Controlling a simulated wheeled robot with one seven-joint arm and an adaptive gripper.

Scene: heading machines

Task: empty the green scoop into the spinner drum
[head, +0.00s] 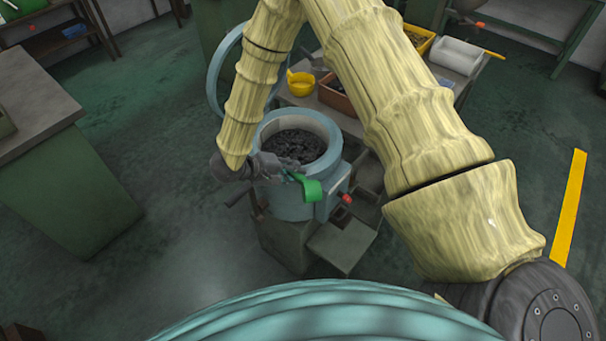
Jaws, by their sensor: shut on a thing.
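The spinner drum (337,143) is a pale blue round machine with an open top, and dark loose pieces fill much of what shows inside. Its round lid ring (213,72) stands raised behind it on the left. My gripper (272,167) is at the drum's near left rim and is shut on the green scoop (311,189). The scoop's green bowl end hangs at the near side of the rim, outside the opening as seen here. Whether the scoop holds anything cannot be told. The fingers are small and partly hidden.
A bench behind the drum holds a yellow scoop or cup (301,83), an orange-brown bin (337,96) and a white container (457,55). A grey-topped green cabinet (35,95) stands at the left. A yellow floor line (570,208) runs at the right. Floor is clear on the left.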

